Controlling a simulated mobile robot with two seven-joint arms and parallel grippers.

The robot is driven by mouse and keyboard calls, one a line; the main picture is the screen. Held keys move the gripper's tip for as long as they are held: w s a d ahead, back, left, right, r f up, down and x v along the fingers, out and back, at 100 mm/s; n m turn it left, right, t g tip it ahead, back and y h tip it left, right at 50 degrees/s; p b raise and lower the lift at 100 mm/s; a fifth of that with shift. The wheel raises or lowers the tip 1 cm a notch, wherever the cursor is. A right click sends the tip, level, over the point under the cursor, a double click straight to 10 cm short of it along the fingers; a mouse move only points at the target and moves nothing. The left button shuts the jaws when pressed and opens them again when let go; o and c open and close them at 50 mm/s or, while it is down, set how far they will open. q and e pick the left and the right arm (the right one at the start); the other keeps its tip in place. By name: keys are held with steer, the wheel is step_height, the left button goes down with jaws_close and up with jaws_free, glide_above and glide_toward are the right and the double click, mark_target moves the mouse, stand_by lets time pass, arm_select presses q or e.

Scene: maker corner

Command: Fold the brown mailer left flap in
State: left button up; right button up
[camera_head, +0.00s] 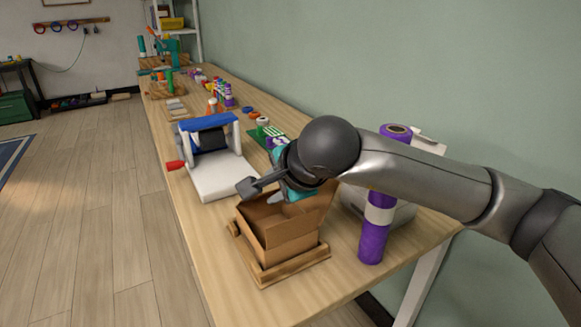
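The brown mailer (283,240) is an open cardboard box on a wooden tray (292,270) near the front of the bench. A flap (318,207) stands up at its right side. The left flap is hard to make out under my gripper. My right gripper (262,193) is over the back left of the mailer, with its fingers apart and nothing seen between them. Whether a finger touches the cardboard cannot be told. My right forearm and wrist hide part of the mailer's back. My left gripper is not in view.
A purple roll (375,230) with a white band stands upright just right of the mailer. A white press with a blue top (208,122) and red handle stands behind it to the left. Several small tools and coloured items line the bench (190,240) farther back.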

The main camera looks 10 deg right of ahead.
mark_target(263, 195)
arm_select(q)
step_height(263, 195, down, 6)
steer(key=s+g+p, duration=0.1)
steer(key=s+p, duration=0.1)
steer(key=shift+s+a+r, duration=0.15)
arm_select(e)
steer(key=v, duration=1.1)
arm_select(q)
steer(key=shift+p, duration=0.4)
arm_select(e)
steer(key=shift+w+a, duration=0.1)
steer(key=shift+w, duration=0.05)
